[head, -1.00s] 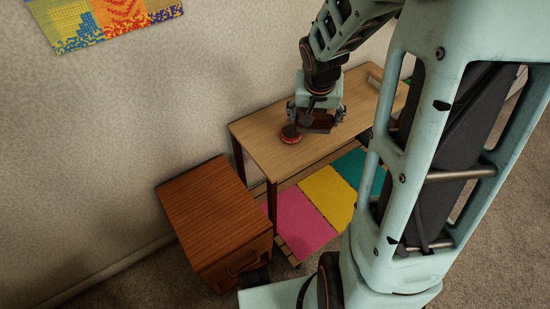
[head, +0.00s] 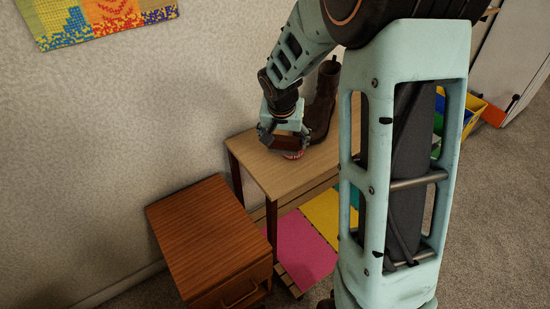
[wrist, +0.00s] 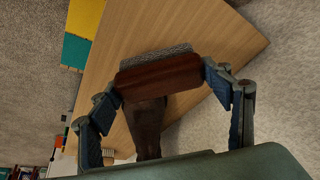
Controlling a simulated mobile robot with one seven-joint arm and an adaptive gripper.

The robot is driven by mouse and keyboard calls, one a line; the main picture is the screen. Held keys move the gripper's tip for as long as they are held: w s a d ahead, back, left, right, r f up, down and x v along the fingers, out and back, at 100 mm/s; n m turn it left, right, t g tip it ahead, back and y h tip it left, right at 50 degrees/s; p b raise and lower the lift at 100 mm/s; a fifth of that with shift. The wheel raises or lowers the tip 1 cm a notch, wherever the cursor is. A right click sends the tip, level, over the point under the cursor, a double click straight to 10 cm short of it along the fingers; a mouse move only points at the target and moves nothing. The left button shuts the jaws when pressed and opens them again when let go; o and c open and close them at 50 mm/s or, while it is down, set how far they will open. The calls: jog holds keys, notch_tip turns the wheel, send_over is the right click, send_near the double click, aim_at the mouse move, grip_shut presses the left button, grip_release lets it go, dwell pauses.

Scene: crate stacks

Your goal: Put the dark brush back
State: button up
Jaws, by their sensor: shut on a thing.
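My gripper (head: 286,140) is shut on a brush (wrist: 160,76) with a dark red-brown wooden back and grey bristles. In the wrist view the brush spans between the two fingers, with its bristles facing away from the palm. In the head view the brush (head: 291,143) is partly hidden by the gripper, over the bench top near its left end.
The wooden bench (head: 253,160) has bare top at its left end. Pink (head: 300,250) and yellow (head: 322,214) mats lie on its lower shelf. A brown cabinet (head: 205,235) stands to the left. A yellow crate (head: 474,113) is at the right. My arm hides the bench's right part.

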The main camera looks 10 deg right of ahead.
aim_at(274, 142)
jog(key=f, duration=0.1)
jog(key=w+a+f, duration=0.1)
jog(key=f, duration=0.1)
jog(key=shift+w+a+b, duration=0.35)
jog(key=shift+a+b, duration=0.05)
jog(key=shift+w+a+f+b, duration=0.1)
jog(key=shift+f+b, duration=0.2)
jog(key=shift+f, duration=0.55)
jog(key=shift+w+a+f+b, duration=0.1)
jog(key=shift+f+b, duration=0.2)
jog(key=shift+f, duration=0.55)
jog(key=shift+f, duration=0.1)
jog(key=shift+f+b, duration=0.15)
jog(key=shift+b, duration=0.15)
jog(key=o, duration=1)
jog(key=shift+r, duration=0.2)
jog(key=shift+s+r+p, duration=0.1)
jog(key=shift+r+p, duration=0.2)
jog(key=shift+p, duration=0.15)
jog(key=p+v, duration=0.3)
jog(key=v, duration=0.8)
jog(key=shift+s+r, duration=0.2)
